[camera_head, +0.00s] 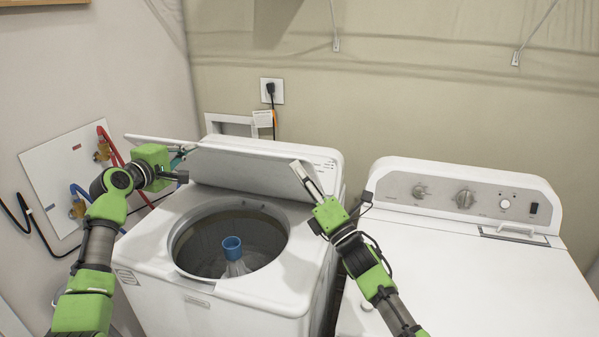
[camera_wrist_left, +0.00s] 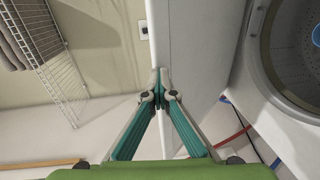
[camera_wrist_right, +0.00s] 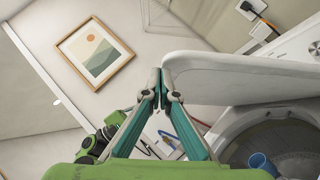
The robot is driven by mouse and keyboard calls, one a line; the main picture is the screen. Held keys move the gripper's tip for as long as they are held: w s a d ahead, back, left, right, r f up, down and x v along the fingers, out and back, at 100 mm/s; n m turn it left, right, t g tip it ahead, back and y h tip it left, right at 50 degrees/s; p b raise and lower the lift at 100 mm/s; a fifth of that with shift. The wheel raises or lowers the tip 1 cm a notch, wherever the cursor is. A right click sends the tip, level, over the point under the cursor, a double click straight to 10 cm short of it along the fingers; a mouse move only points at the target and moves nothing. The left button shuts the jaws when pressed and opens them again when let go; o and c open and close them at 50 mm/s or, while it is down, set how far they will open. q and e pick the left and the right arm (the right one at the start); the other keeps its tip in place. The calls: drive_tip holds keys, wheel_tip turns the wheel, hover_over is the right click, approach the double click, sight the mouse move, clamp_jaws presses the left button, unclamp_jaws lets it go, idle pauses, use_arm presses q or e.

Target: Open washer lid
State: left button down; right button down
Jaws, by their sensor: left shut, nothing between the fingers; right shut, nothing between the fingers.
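The white washer (camera_head: 230,294) stands with its lid (camera_head: 240,170) raised and tilted back toward the control panel, so the round tub opening (camera_head: 201,235) is uncovered. The lid also shows in the left wrist view (camera_wrist_left: 185,50) and the right wrist view (camera_wrist_right: 235,78). My left gripper (camera_head: 184,160) is shut and empty by the lid's left part. In its wrist view the fingertips are close to the lid's edge; contact cannot be told. My right gripper (camera_head: 299,172) is shut and empty, pointing up in front of the lid's right part. Its wrist view shows the fingertips beside the lid's edge.
A blue-capped agitator (camera_head: 232,248) stands inside the tub. A white dryer (camera_head: 450,275) with knobs stands to the right, across a narrow gap. Red and blue hoses hang from a wall plate (camera_head: 62,170) at left. An outlet (camera_head: 272,91) is on the back wall.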

sight(301, 158)
use_arm(q)
drive_tip(key=shift+w+f, duration=0.2)
drive_tip(key=shift+w, duration=0.05)
use_arm(e)
drive_tip(key=shift+w+d+r, duration=0.2)
drive_tip(key=shift+w+r, duration=0.25)
drive_tip(key=shift+w, duration=0.15)
drive_tip(key=shift+w+d+r, duration=0.2)
drive_tip(key=shift+w+r, duration=0.2)
drive_tip(key=shift+w, duration=0.2)
use_arm(q)
drive_tip(key=c, duration=2.4)
unclamp_jaws()
drive_tip(key=shift+s+r, duration=0.15)
use_arm(e)
drive_tip(key=shift+s+r, duration=0.1)
